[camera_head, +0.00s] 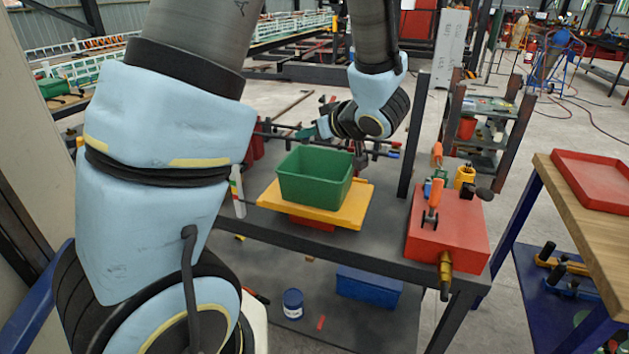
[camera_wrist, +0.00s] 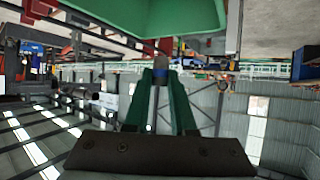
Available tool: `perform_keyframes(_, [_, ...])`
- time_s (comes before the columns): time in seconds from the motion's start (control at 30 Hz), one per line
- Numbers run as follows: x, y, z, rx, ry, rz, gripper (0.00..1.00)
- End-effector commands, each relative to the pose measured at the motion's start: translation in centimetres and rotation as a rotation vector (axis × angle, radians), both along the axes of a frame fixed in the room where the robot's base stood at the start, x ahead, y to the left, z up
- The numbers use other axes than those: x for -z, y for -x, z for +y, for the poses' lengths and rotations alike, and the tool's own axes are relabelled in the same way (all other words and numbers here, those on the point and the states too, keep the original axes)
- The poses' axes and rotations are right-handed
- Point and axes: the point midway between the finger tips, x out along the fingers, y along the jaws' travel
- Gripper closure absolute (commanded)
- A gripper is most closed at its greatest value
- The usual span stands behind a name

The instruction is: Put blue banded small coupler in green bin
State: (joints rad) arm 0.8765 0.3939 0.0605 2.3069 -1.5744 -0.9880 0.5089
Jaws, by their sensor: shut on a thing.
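The green bin (camera_head: 315,187) stands open and upright on a yellow platform on the dark bench in the head view. Its green wall also fills the top of the wrist view (camera_wrist: 150,25). My gripper (camera_head: 303,134) shows just above the bin's far rim in the head view, with its green fingers pointing left. In the wrist view my gripper (camera_wrist: 162,76) is shut on a small greyish, bluish piece (camera_wrist: 164,73) at its fingertips, taken as the coupler. Its band is too small to make out clearly. The inside floor of the bin is hidden.
The yellow platform (camera_head: 352,208) carries the bin. A red box (camera_head: 447,232) with tools on top stands to its right on the bench. A blue bin (camera_head: 368,287) and a blue can (camera_head: 292,303) are below. A wooden table with a red tray (camera_head: 598,180) is at right.

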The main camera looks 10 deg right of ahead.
Motion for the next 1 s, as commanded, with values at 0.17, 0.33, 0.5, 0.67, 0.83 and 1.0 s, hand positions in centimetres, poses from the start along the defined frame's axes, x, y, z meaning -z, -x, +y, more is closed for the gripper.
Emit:
perform_keyframes(0.17, [1.6, 0.0, 0.0, 0.002, -0.005, 0.003, 1.00])
perform_keyframes(0.33, [4.6, 0.1, 0.0, 0.001, -0.005, 0.002, 1.00])
perform_keyframes(0.5, [6.0, 0.0, 0.0, 0.000, -0.002, 0.001, 1.00])
perform_keyframes(0.67, [8.2, 0.0, 0.0, 0.001, -0.004, 0.003, 1.00])
perform_keyframes(0.83, [9.8, 0.0, 0.0, 0.000, -0.002, 0.000, 1.00])
perform_keyframes(1.0, [10.0, 0.0, 0.0, 0.000, 0.002, -0.002, 1.00])
